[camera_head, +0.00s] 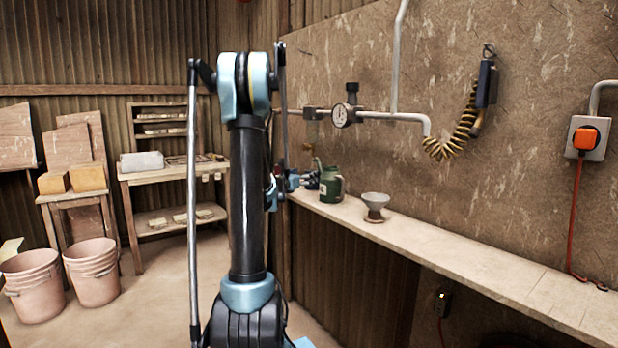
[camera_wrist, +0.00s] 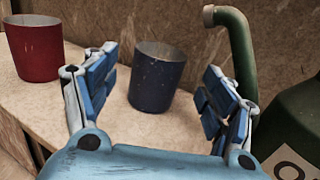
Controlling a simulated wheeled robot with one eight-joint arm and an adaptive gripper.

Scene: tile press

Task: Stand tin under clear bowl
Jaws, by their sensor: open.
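A dark blue tin (camera_wrist: 157,80) stands upright on the shelf, between the spread fingers of my gripper (camera_wrist: 158,90) and a little beyond them. The gripper is open and holds nothing. In the head view, my gripper (camera_head: 296,182) is at the far end of the shelf, partly hidden by my arm. A pale grey bowl (camera_head: 375,199) on a narrower brownish foot stands on the shelf to the right. I cannot tell whether it is see-through.
A green oil can (camera_head: 331,185) stands between my gripper and the bowl; its body (camera_wrist: 296,122) and spout are close to the right finger in the wrist view. The shelf (camera_head: 480,262) is clear right of the bowl. Pipes and a gauge (camera_head: 343,115) are on the wall above.

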